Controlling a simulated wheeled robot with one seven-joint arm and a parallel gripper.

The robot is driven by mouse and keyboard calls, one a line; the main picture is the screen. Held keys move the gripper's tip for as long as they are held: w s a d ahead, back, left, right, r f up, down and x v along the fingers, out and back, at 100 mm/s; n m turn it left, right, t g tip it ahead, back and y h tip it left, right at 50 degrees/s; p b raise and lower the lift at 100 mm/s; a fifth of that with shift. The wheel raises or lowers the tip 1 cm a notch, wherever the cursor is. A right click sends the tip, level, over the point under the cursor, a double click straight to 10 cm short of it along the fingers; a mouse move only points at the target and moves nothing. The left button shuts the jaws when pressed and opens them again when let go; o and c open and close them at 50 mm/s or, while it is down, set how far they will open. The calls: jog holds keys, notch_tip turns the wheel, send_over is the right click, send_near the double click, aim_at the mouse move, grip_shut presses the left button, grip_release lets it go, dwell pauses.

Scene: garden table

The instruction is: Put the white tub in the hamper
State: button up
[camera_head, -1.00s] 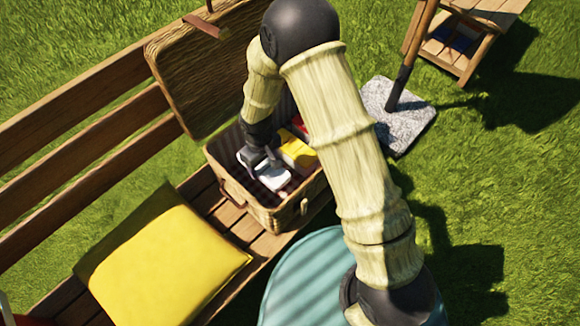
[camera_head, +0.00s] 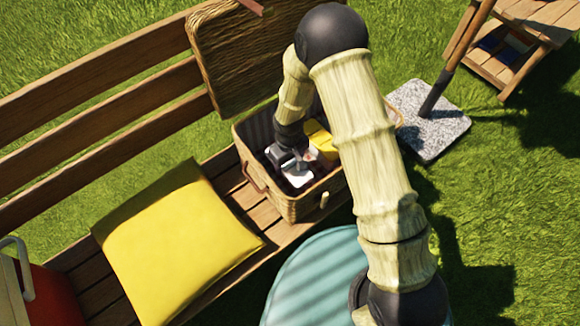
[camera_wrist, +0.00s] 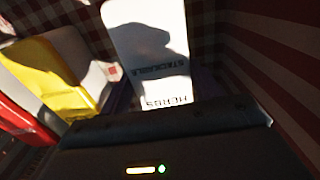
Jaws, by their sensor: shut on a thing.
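The white tub (camera_wrist: 145,40) has dark lettering and shows upright in the wrist view, directly beyond my gripper (camera_wrist: 165,115). In the head view the white tub (camera_head: 298,177) is inside the open wicker hamper (camera_head: 290,207), low between its walls. My gripper (camera_head: 290,160) reaches down into the hamper and is shut on the tub. The fingertips are mostly hidden by the gripper body in the wrist view. I cannot tell whether the tub touches the hamper floor.
A yellow item (camera_wrist: 55,75) and a red item (camera_wrist: 20,110) sit beside the tub in the hamper. The hamper stands on a wooden bench (camera_head: 225,170) next to a yellow cushion (camera_head: 180,240). A round teal table (camera_head: 320,275) is in front.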

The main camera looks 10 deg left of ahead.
aim_at(289, 163)
jog(key=shift+f+b, duration=0.45)
jog(key=shift+f, duration=1.4)
jog(key=shift+f, duration=0.2)
jog(key=o, duration=1.1)
jog(key=shift+r, duration=0.15)
notch_tip(289, 163, up, 12)
jog(key=p, duration=0.3)
jog(key=shift+r, duration=0.1)
